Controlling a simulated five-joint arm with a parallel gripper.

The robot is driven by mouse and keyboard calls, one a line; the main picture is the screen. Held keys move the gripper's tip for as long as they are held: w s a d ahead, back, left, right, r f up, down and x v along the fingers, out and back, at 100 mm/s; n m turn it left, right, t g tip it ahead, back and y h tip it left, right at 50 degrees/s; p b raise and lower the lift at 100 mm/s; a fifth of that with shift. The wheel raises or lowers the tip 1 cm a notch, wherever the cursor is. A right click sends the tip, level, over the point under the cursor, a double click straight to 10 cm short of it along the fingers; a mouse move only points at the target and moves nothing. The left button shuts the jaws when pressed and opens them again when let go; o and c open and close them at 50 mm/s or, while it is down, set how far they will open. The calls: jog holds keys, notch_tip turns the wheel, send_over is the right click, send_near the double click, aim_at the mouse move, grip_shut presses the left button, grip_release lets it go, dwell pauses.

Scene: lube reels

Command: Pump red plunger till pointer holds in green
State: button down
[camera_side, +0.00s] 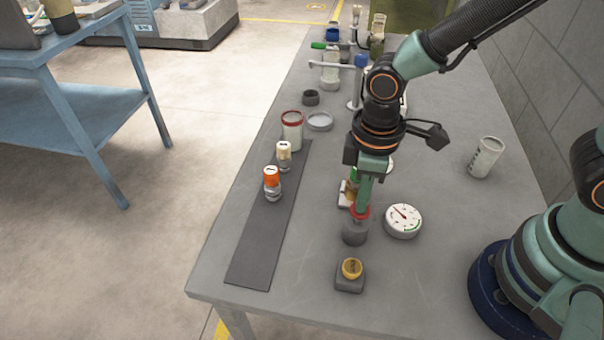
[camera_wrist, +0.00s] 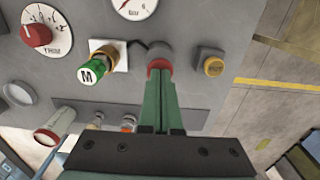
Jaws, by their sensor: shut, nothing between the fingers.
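The red plunger (camera_side: 354,211) is a red cap on a grey round base (camera_side: 355,234); it also shows in the wrist view (camera_wrist: 159,64). My gripper (camera_side: 362,206) is shut, with its green fingers pointing down and their tips at the red cap, hiding part of it. The tips appear to touch the cap; nothing is held between them. The round white gauge (camera_side: 404,220) lies just right of the plunger in the side view. Its red pointer aims to the upper left, away from the green arc at lower right. The wrist view cuts off most of the gauge (camera_wrist: 134,6).
A yellow button (camera_side: 351,267) stands in front of the plunger. A green knob marked M (camera_wrist: 92,70) and a red-knobbed timer dial (camera_wrist: 38,35) sit nearby. An orange-topped bottle (camera_side: 272,183) stands on a dark strip (camera_side: 262,245) at left. A cup (camera_side: 486,158) stands right.

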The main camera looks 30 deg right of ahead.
jog(key=shift+f, duration=1.1)
jog(key=shift+r, duration=0.1)
jog(key=shift+r, duration=3.7)
jog(key=w+d+r+m+t, duration=0.1)
jog(key=d+r+m, duration=0.3)
jog(key=d, duration=0.4)
jog(key=w+d+r+m+t, duration=0.1)
jog(key=d+r+m+t, duration=0.3)
jog(key=d+r, duration=0.3)
jog(key=shift+w+d+m+t, duration=0.3)
jog(key=shift+w+d+m, duration=0.05)
jog(key=shift+d+m, duration=0.15)
jog(key=shift+a+f, duration=0.1)
jog(key=shift+a, duration=0.05)
